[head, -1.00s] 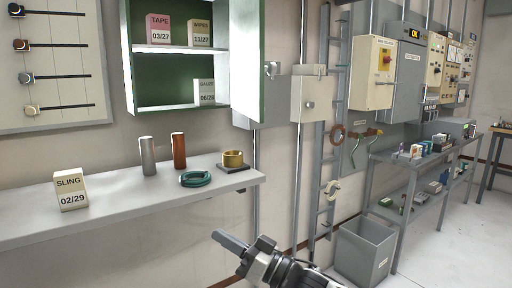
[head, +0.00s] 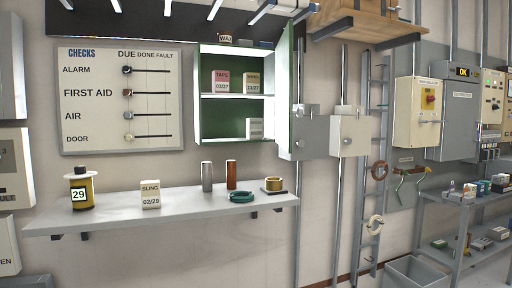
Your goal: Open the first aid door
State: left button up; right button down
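The first aid cabinet (head: 236,97) is on the wall right of the checks board, a green box with a white shelf. Its door (head: 284,90) stands open, swung out at the right side, so the inside shows. A pink-topped TAPE box (head: 221,82) and a WIPES box (head: 251,83) stand on the shelf. Neither of my grippers is in view.
A wall shelf (head: 110,217) below holds a yellow bottle (head: 82,190), a SLING box (head: 150,195), two cylinders, a green ring and a brass ring. Grey and white boxes (head: 350,135) and a ladder (head: 371,170) are right of the door.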

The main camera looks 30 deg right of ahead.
aim_at(284, 111)
jog(key=u, duration=0.25)
jog(key=i, duration=1)
jog(key=z, duration=0.2)
